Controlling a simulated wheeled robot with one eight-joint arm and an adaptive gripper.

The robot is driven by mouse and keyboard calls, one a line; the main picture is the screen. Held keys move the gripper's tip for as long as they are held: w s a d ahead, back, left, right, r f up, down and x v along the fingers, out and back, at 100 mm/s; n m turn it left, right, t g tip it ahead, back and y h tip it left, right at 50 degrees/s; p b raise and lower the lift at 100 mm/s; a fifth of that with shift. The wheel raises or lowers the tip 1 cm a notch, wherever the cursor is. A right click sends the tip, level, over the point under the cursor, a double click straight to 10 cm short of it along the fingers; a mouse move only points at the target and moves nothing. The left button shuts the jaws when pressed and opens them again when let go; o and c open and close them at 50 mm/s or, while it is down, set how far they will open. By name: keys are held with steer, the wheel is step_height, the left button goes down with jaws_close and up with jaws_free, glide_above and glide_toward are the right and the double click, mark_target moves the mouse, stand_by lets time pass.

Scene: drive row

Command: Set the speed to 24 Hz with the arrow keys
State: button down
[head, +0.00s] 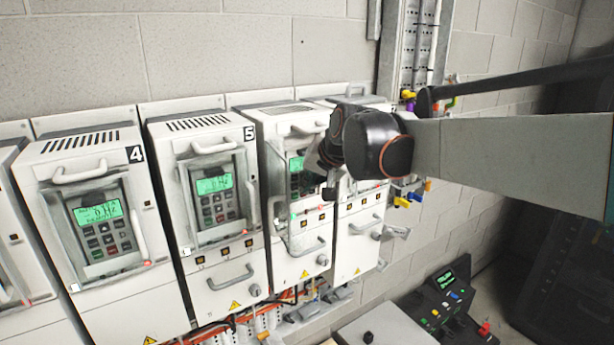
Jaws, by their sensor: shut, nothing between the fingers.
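My gripper (329,192) is shut and empty, in front of the drive cabinet (285,118) to the right of the drive marked 5. It is close to that drive's keypad. I cannot tell whether it touches a key. The drive's green display (296,164) shows left of my gripper, but its figures are too small and partly covered to read. Its keypad (304,186) is partly hidden by my gripper. The arrow keys cannot be made out.
The drive marked 5 (203,137) and the drive marked 4 (85,160) stand to the left, each with a lit display and protruding handles. Another drive (357,232) stands at right, partly behind my arm. A control box with buttons (447,300) is at lower right.

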steer(key=shift+s+d, duration=0.3)
steer(key=shift+s, duration=0.15)
steer(key=s+d, duration=0.2)
steer(key=s, duration=0.2)
steer(key=shift+s+d, duration=0.15)
steer(key=shift+d, duration=0.25)
stand_by(1.4)
steer(key=s+d+f+h+b, duration=0.1)
steer(key=s+d+f+b, duration=0.5)
steer(key=f, duration=1)
steer(key=s+d+f+n+h+b, duration=0.1)
steer(key=s+d+f+b, duration=0.4)
steer(key=s+f+b, duration=0.7)
steer(key=s+d+f+h+b, duration=0.2)
steer(key=s+d+f+b, duration=0.4)
steer(key=f+b, duration=1.2)
steer(key=s+f, duration=0.2)
steer(key=s, duration=0.1)
steer(key=shift+s+d+f+n+g, duration=0.25)
steer(key=shift+d+f+n+g, duration=0.05)
steer(key=shift+n+g, duration=0.1)
